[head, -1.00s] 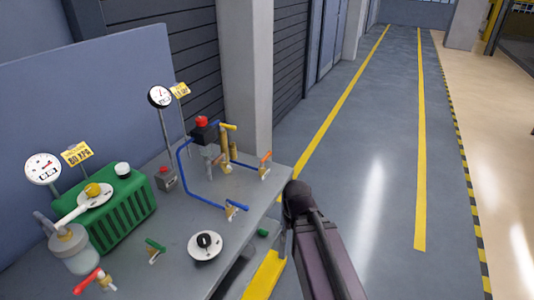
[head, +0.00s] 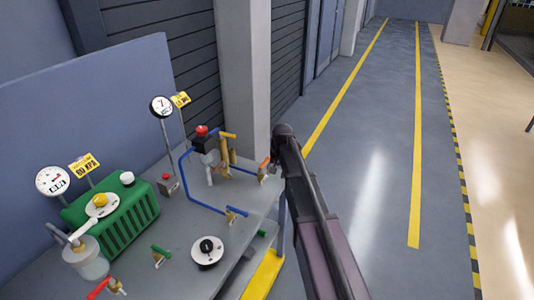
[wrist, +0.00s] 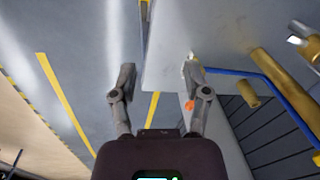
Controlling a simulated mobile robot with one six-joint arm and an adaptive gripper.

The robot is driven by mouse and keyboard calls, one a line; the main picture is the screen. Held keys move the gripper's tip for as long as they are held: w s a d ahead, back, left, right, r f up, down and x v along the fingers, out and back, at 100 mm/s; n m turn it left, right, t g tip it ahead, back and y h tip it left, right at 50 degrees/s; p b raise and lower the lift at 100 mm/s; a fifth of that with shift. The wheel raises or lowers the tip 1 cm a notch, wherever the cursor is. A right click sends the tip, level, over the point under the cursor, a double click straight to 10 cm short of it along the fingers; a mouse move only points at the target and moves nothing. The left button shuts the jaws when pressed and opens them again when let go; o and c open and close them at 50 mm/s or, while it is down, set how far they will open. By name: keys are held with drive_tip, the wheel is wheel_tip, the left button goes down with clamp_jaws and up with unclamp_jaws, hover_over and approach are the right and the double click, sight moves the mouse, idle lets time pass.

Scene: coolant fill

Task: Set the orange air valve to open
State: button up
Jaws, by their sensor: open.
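The orange air valve (head: 264,166) sits near the right edge of the grey bench, on a brass body at the end of the blue pipe. In the wrist view, its orange handle (wrist: 190,105) shows in part beside my right finger, which hides some of the valve. My gripper (wrist: 160,75) is open with nothing between its fingers. The right finger is over or close to the valve, and the left finger is over the floor beyond the bench edge; I cannot tell whether anything touches. In the head view, my arm hides the gripper.
The bench (head: 180,262) also bears a green machine (head: 118,218), a red-handled valve (head: 103,288), a green-handled valve (head: 160,252), a blue-handled valve (head: 235,213) and a round black-knobbed dial (head: 207,250). Gauges stand at the back. The floor to the right is clear.

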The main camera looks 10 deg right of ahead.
sight(266, 160)
drive_tip(key=w+r+m+p, duration=0.1)
drive_tip(key=w+r+p, duration=0.1)
drive_tip(key=w, duration=0.6)
drive_tip(key=w+d+r+m+p, duration=0.1)
drive_tip(key=w+r+m+p, duration=0.1)
drive_tip(key=w, duration=0.7)
drive_tip(key=shift+w+d+r+y, duration=0.3)
drive_tip(key=shift+r, duration=0.4)
drive_tip(key=shift+f, duration=0.15)
drive_tip(key=f+b, duration=0.4)
drive_tip(key=w+a+f+b, duration=0.1)
drive_tip(key=f+b, duration=0.4)
drive_tip(key=a+f+b, duration=0.1)
drive_tip(key=f+b, duration=0.3)
drive_tip(key=shift+w+a+f+b, duration=0.1)
drive_tip(key=shift+w+f+b, duration=0.05)
drive_tip(key=shift+w+b, duration=0.15)
clamp_jaws()
